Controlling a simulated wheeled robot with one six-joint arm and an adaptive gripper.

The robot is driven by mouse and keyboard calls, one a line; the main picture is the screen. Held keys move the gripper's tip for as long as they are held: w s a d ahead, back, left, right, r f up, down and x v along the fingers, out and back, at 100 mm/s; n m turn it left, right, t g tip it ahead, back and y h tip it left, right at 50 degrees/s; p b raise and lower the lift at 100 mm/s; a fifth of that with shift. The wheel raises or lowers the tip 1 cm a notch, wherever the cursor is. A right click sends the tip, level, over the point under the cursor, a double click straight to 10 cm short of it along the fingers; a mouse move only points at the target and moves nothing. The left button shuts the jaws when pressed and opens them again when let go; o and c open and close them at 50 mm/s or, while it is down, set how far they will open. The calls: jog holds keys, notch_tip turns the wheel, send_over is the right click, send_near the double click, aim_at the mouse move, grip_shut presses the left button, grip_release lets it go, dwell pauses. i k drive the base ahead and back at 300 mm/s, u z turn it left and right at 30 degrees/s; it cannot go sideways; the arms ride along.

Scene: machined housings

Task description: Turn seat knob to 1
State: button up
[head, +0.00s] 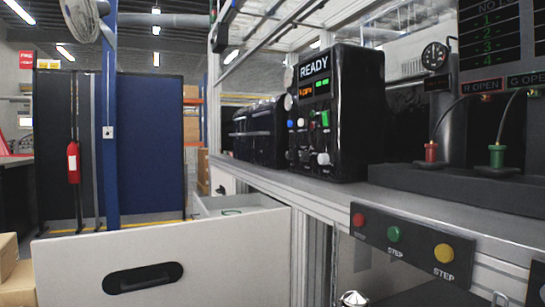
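A black control unit (335,110) with a lit READY display (314,67) stands on the grey bench at centre. Its narrow front panel carries several small knobs and buttons, among them a blue one (290,124), a white one (300,122) and a pale one low down (323,158). A green lit part (325,117) is beside them. The labels are too small to read, so I cannot tell which is the seat knob or where it points. My gripper is not in view.
An open white drawer (220,262) juts out at front left. Red, green and yellow buttons (394,234) line the bench's front edge. Red and green plugs with cables (431,153) and a round gauge (434,55) are at right. A blue partition (155,150) stands behind.

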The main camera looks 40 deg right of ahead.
aim_at(290, 154)
jog(key=z, duration=0.35)
jog(key=i, duration=0.75)
jog(key=z, duration=0.5)
